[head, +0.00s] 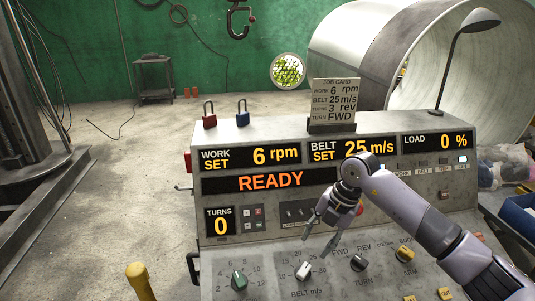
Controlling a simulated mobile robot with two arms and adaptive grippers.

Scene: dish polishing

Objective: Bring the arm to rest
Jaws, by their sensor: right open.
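My right arm (418,215) reaches in from the lower right over the control console (205,140). My right gripper (316,245) is open and empty, pointing down to the left. Its fingers are in front of the console face, above the white belt speed knob (303,271); I cannot tell if they touch anything. The displays read WORK SET 6 rpm, BELT SET 25 m/s, LOAD 0 %, TURNS 0 and READY (270,181). My forearm and wrist hide part of the panel. My left gripper is not in view.
A green knob (239,280), a dark FWD/REV knob (359,262) and a yellow ARM knob (405,253) sit near the gripper. A job card (336,95), red padlock (209,120), blue padlock (242,118) and lamp (482,19) stand on top. A yellow-topped lever (139,277) rises at lower left.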

